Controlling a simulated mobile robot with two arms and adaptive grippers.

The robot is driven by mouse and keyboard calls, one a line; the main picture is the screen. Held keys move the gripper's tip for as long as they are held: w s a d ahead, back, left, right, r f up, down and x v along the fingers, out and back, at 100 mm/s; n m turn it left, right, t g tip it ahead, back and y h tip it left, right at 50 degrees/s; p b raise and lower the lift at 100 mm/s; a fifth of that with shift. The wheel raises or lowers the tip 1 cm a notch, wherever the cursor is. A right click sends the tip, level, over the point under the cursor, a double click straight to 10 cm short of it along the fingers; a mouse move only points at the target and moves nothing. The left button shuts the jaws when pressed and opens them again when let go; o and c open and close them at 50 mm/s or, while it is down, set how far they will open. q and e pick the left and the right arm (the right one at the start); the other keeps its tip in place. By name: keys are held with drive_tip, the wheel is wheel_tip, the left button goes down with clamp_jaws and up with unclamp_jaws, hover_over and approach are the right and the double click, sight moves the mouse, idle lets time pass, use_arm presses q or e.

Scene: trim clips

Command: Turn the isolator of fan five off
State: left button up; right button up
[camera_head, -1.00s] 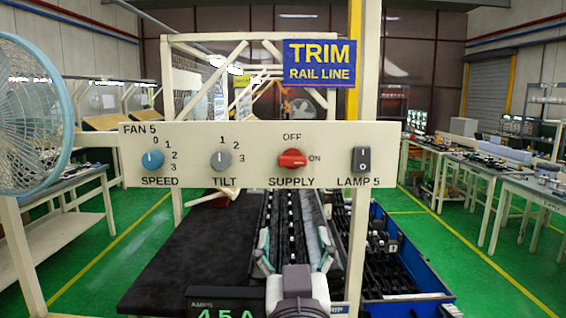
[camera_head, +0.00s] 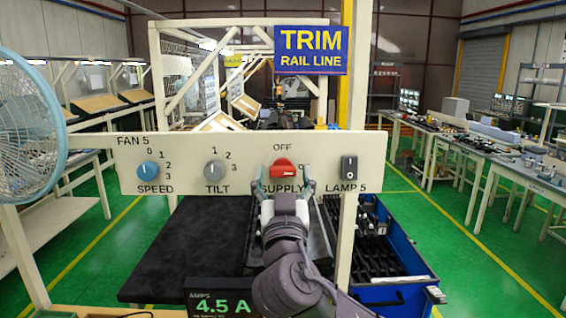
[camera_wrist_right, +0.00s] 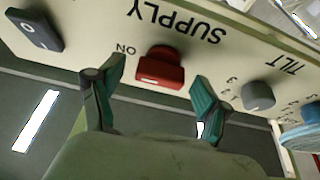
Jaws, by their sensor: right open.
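The fan 5 panel (camera_head: 240,140) is a cream board with a row of controls. Its red SUPPLY knob (camera_head: 283,169) sits under the OFF mark, with the ON mark to its right mostly hidden by a finger. The knob's grip bar looks roughly horizontal. My right gripper (camera_head: 285,187) is open just below and in front of the knob. In the right wrist view, its fingertips (camera_wrist_right: 158,73) stand on either side of the red knob (camera_wrist_right: 160,68), with gaps showing; contact is not visible. My left gripper is not in view.
On the panel are the blue SPEED knob (camera_head: 148,170), grey TILT knob (camera_head: 214,170) and black LAMP 5 switch (camera_head: 349,168). The blue fan (camera_head: 25,125) stands at left. An amps display (camera_head: 222,304) below reads 4.5 A. A blue bin (camera_head: 405,255) is at lower right.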

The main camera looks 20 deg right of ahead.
drive_tip(key=shift+w+d, duration=0.1)
drive_tip(key=shift+w, duration=0.2)
